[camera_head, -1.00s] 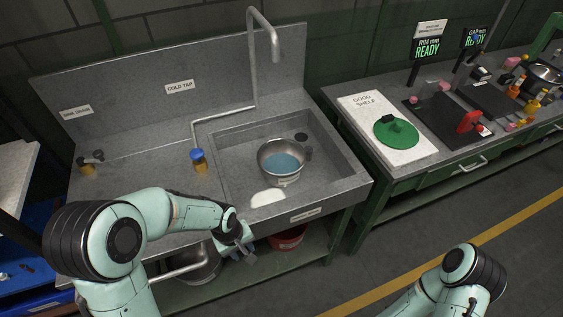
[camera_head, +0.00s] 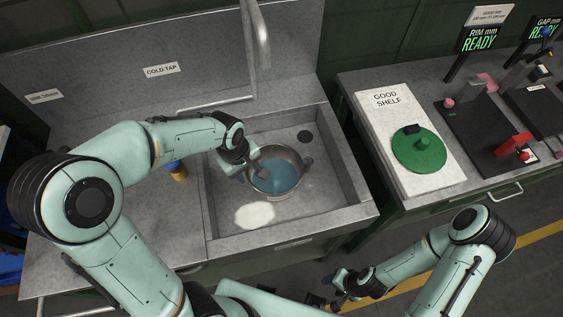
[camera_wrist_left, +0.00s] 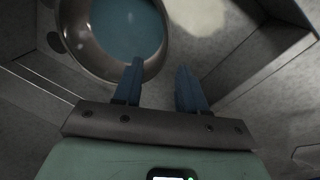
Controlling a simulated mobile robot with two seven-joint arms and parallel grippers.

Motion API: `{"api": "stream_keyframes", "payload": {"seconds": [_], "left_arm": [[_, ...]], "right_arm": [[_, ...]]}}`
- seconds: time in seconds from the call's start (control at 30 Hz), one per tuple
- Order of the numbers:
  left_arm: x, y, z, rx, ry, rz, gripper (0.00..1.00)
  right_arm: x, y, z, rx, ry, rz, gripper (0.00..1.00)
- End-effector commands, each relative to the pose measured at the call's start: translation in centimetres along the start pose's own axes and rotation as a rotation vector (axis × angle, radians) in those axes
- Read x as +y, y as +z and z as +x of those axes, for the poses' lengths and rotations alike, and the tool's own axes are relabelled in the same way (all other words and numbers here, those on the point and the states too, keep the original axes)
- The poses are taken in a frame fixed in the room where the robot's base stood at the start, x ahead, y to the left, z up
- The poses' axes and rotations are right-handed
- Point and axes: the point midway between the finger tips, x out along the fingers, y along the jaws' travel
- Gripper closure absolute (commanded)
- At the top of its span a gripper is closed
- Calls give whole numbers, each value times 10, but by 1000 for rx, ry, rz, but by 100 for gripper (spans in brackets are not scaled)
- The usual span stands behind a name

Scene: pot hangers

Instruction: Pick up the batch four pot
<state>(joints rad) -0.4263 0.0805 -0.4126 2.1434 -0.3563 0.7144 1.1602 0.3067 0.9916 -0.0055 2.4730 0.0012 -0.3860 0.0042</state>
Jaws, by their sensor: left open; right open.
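A metal pot (camera_head: 292,157) with blue water in it stands upright in the sink basin. No batch label on it is readable. My left gripper (camera_head: 256,170) is over the pot's left part in the head view. In the left wrist view the open fingers of my left gripper (camera_wrist_left: 158,82) show, with the pot (camera_wrist_left: 80,50) at upper left. One finger overlaps the pot's rim; I cannot tell whether it touches. Nothing is between the fingers but the basin behind. My right gripper (camera_head: 338,296) is low at the bottom of the head view, open, away from the pot.
The sink basin (camera_head: 340,175) has raised walls around the pot, and a tap (camera_head: 262,40) rises behind it. A dark drain (camera_head: 305,136) lies near the back. At right, a white board (camera_head: 383,110) marked GOOD SHELF carries a green lid (camera_head: 420,155). A yellow-bodied valve (camera_head: 179,173) is left of the basin.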

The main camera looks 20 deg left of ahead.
Motion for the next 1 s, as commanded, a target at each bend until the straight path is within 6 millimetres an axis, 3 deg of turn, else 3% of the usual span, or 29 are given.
{"api": "stream_keyframes", "payload": {"seconds": [0.3, 0.57, 0.8, 1.0], "left_arm": [[-3, 1, 62, -3, -8, 0, 59], [-2, 1, 81, -2, -5, -1, 59], [-4, 3, 117, -3, -7, 1, 59], [-4, 2, 127, -1, -3, 1, 59]], "right_arm": [[7, 6, 12, -10, 4, 4, 47], [7, 7, 13, -10, 4, 4, 47], [9, 8, 16, -12, 4, 5, 47], [9, 8, 17, -12, 5, 5, 47]]}}
